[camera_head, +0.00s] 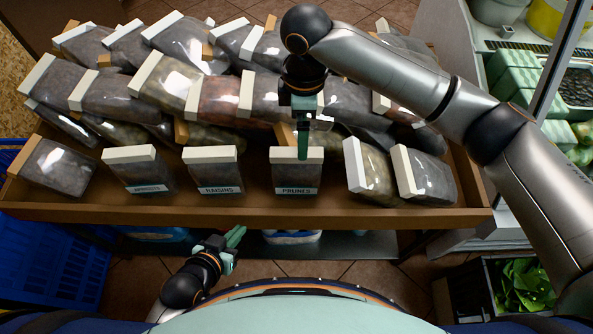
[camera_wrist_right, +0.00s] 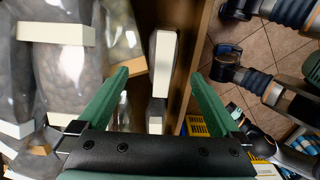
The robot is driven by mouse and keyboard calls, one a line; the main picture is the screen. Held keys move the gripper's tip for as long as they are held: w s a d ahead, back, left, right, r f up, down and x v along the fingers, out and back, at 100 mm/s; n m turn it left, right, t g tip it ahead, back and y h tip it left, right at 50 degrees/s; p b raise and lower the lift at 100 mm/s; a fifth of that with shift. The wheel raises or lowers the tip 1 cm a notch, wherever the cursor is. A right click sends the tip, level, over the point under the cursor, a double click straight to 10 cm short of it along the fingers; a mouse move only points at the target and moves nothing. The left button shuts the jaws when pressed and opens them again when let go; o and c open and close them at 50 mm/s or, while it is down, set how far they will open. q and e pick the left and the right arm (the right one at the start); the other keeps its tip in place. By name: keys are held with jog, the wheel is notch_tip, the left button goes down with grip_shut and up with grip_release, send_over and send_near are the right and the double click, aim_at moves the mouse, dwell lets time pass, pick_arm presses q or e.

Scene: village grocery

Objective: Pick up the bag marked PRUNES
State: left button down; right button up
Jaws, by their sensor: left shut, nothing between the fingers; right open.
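My left gripper (camera_head: 235,238) is shut and empty, low in front of the tray.
A bag marked RAISINS (camera_head: 213,175) stands left of PRUNES. Two tilted bags (camera_head: 370,165) stand to its right. Several bags are heaped behind. The tray's front edge (camera_head: 240,215) runs below. A blue crate (camera_head: 65,265) is at left, a glass case (camera_head: 560,60) at right.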

aim_at(296, 163)
notch_tip(296, 163, down, 7)
jog(key=shift+s+b, duration=0.1)
jog(key=shift+b, duration=0.45)
jog(key=f, duration=0.3)
jog(key=a+f+b, duration=0.1)
jog(key=shift+s+a+f, duration=0.1)
jog(key=shift+s+f, duration=0.05)
jog(key=shift+s, duration=0.1)
jog(key=shift+f, duration=0.4)
jog(key=shift+c, duration=1.4)
grip_shut()
jog(key=shift+r, duration=0.1)
